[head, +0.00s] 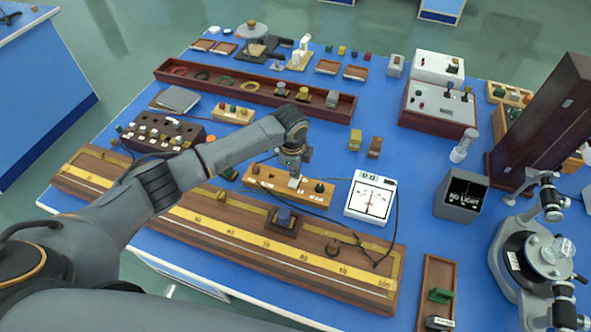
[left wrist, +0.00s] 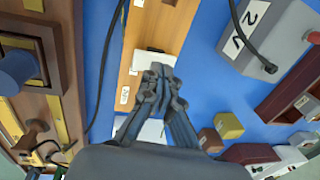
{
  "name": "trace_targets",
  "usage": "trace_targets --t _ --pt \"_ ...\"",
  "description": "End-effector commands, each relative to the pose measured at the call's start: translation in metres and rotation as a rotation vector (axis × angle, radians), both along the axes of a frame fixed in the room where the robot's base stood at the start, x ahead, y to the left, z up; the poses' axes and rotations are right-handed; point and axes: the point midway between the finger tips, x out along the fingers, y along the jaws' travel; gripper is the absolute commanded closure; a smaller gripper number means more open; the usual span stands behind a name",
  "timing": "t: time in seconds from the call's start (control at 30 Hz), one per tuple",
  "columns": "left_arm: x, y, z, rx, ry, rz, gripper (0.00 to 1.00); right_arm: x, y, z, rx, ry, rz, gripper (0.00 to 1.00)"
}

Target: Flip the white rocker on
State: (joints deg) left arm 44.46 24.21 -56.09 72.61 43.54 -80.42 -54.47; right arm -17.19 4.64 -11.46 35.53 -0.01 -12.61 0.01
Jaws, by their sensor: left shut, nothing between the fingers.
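The white rocker (head: 294,182) is a small pale plate on a narrow wooden switch board (head: 262,183) near the middle of the bench. In the left wrist view the white rocker (left wrist: 153,62) shows just beyond my fingertips, partly covered by them. My left gripper (head: 292,172) points down over the rocker with its fingers together and nothing between them. It also shows in the left wrist view (left wrist: 158,74). I cannot tell whether the tips touch the rocker or which way it is tilted. My right gripper is not in view.
A white dial meter (head: 371,197) stands just right of the board, with a black cable beside it. A long wooden scale bench (head: 240,240) runs in front. Small yellow (head: 355,139) and brown (head: 375,148) blocks stand behind. Blue bench top is clear around them.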

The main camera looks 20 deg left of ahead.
Motion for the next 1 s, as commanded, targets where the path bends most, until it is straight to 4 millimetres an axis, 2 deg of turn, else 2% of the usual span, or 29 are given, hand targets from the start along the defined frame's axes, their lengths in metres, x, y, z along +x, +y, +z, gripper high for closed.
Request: trace_targets --t 0.03,0.23,0.3,0.5,0.7,1.0 --pt "0.0 0.0 0.014 -0.001 0.0 0.001 1.0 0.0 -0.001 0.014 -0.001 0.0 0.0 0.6" --pt "-0.002 -0.001 0.04 -0.001 0.0 0.005 1.0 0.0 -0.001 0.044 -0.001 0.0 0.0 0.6" --pt "0.002 -0.002 0.044 -0.002 -0.005 0.004 1.0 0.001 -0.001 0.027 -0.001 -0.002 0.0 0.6" --pt "0.008 -0.002 0.086 -0.002 -0.005 0.003 1.0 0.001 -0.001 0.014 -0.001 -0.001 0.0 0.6" --pt "0.012 -0.002 0.116 -0.001 -0.003 0.004 1.0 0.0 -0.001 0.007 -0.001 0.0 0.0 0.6" --pt "0.012 -0.002 0.129 -0.001 0.0 0.004 1.0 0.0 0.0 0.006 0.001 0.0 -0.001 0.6"
